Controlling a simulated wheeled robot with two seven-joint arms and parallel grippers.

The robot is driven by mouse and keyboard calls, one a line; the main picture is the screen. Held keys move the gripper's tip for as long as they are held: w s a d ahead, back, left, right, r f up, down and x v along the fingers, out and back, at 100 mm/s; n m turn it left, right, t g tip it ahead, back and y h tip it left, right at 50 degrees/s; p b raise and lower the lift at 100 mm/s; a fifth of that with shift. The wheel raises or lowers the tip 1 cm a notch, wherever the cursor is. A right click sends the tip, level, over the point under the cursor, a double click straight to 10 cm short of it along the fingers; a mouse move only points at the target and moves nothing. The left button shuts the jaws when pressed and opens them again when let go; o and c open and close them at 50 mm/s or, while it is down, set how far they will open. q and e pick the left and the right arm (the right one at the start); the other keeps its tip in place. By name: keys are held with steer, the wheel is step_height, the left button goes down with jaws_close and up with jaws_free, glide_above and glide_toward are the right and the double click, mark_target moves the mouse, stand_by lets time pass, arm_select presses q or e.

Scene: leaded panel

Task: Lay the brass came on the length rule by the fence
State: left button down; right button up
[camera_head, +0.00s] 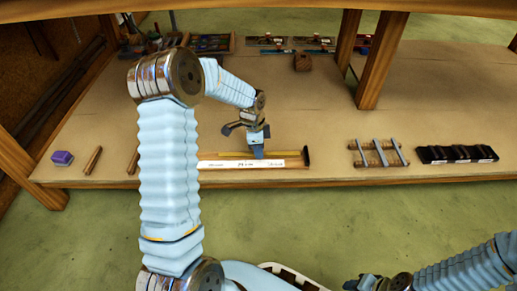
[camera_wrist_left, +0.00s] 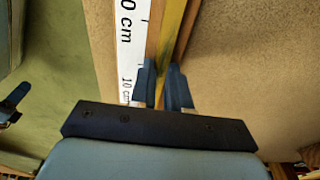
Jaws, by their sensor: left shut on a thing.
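The brass came is a thin yellow strip (camera_head: 232,154) along the length rule in the head view; it also shows in the wrist view (camera_wrist_left: 172,35). My left gripper (camera_head: 258,154) is shut on the came, its fingers (camera_wrist_left: 163,88) either side of it. The length rule is a wooden board with a white printed scale (camera_head: 222,165), also in the wrist view (camera_wrist_left: 130,45). The came runs parallel to the scale, beside a wooden strip; whether it touches the board is unclear. My right gripper (camera_head: 362,283) is low in the head view, its jaws unclear.
A dark end block (camera_head: 307,156) stands at the rule's right end. A rack with grey bars (camera_head: 378,153) and a black holder (camera_head: 456,154) stand to the right. A purple block (camera_head: 62,158) and a wooden rod (camera_head: 93,160) lie left. A wooden post (camera_head: 382,60) rises behind.

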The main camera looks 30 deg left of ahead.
arm_select(q)
steer(key=c, duration=1)
jaws_free()
